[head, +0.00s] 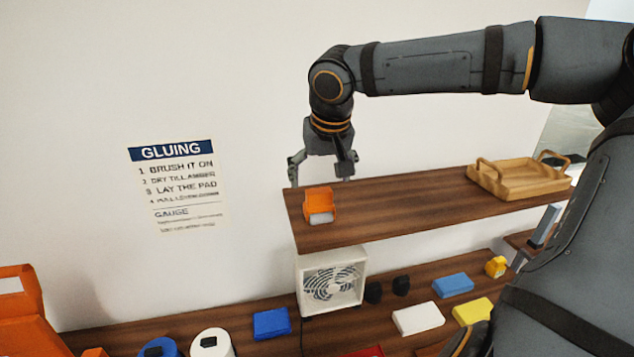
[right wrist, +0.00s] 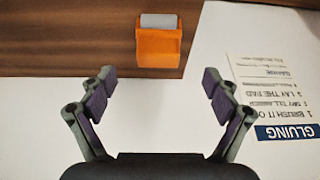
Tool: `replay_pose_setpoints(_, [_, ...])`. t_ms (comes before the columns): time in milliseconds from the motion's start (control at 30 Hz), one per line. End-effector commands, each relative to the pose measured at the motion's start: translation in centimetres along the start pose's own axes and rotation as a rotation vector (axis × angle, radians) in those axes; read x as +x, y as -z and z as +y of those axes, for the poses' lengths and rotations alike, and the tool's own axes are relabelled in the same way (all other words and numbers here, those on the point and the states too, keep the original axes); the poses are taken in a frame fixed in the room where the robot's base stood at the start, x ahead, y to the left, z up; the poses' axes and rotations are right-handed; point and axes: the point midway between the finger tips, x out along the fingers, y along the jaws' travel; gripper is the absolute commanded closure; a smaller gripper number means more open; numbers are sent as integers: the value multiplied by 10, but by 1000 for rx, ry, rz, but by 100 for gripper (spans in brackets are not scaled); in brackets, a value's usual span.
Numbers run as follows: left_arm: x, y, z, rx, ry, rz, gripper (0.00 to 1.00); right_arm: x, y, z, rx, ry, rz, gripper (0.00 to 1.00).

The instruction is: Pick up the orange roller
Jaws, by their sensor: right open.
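The orange roller (head: 319,203), an orange block-like body with a pale grey roller part, sits at the left end of the upper wooden shelf (head: 400,215). In the right wrist view the orange roller (right wrist: 158,47) is near the shelf edge, beyond and between the open fingers. My right gripper (head: 320,180) is open and empty, just above and behind the orange roller, apart from it. It also shows in the right wrist view (right wrist: 158,82). My left gripper is not in view.
A wooden tray (head: 516,190) with handles stands at the shelf's right end. Below are a white fan (head: 331,283), a blue block (head: 271,323), a white block (head: 418,318) and other small items. The wall with a GLUING sign (head: 178,185) is behind. The shelf's middle is clear.

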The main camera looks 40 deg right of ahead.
Motion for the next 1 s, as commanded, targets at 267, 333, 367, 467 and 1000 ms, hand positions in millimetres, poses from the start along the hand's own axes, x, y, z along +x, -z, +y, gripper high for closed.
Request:
replay_pose_setpoints(267, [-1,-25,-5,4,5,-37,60,34,0,0,1,2,-4,11])
replay_pose_setpoints(333, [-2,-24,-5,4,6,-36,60,44,1,0,0,2,-3,11])
replay_pose_setpoints(367, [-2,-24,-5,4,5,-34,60,48,1,0,0,1,-2,11])
replay_pose_setpoints(467, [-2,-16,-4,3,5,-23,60,53,2,0,1,2,1,11])
replay_pose_setpoints(1000, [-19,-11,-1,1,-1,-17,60,106,8,3,0,1,3,11])
